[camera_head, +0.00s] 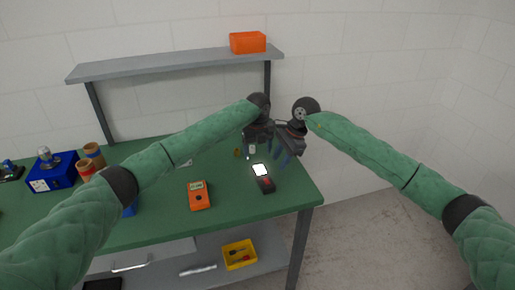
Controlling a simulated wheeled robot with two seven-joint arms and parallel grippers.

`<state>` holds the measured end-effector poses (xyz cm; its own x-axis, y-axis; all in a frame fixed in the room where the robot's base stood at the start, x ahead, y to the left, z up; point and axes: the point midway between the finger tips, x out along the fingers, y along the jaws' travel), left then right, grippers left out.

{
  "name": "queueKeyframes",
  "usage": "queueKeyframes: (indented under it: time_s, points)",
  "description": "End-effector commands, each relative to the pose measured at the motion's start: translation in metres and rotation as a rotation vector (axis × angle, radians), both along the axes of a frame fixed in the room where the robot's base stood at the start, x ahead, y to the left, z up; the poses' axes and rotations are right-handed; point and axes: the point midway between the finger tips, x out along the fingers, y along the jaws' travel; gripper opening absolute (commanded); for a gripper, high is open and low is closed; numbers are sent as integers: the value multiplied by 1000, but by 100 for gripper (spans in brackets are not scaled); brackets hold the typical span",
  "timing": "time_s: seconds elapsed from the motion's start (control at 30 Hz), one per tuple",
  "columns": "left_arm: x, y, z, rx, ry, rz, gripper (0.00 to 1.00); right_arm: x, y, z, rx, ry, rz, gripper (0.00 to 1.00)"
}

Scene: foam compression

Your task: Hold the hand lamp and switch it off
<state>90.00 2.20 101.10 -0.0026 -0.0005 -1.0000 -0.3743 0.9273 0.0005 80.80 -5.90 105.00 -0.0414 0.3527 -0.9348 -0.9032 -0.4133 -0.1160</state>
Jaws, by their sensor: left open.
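The hand lamp (266,185) lies on the green workbench near its right end. It has a dark body, a red detail and a bright white lit panel (260,170). My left gripper (252,154) is open above the bench, just behind the lamp and apart from it. My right gripper (286,160) hangs close beside it, behind and to the right of the lamp. Its fingers look bluish and are too small to judge their gap. Neither gripper visibly touches the lamp.
An orange meter (199,195) lies left of the lamp. A blue box (52,173) and brown cylinders (93,154) stand at the left. A grey shelf (170,65) with an orange box (248,42) is above. A yellow bin (239,254) sits below the bench (285,196).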

Motion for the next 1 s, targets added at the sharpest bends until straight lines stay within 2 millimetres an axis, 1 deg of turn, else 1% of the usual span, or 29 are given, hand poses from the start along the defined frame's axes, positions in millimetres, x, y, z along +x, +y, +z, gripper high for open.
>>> queueKeyframes:
  time_s: [0.03,0.3,0.5,0.67,0.9,0.97,1.0]
  points:
    - [-1,0,-7,1,1,0,73,0,0,0,0,0,0,36]
    - [0,0,-44,2,-1,0,73,0,0,0,0,0,0,36]
    - [0,1,-63,1,-2,1,73,0,0,0,0,0,0,36]
    - [0,1,-68,1,-2,1,73,0,0,0,0,0,0,36]
    - [0,0,-69,1,-2,0,73,0,0,0,0,0,0,36]
    - [0,0,-69,1,-2,0,61,0,0,0,0,0,0,36]
    - [0,0,-68,1,-2,0,53,0,0,0,0,0,0,36]
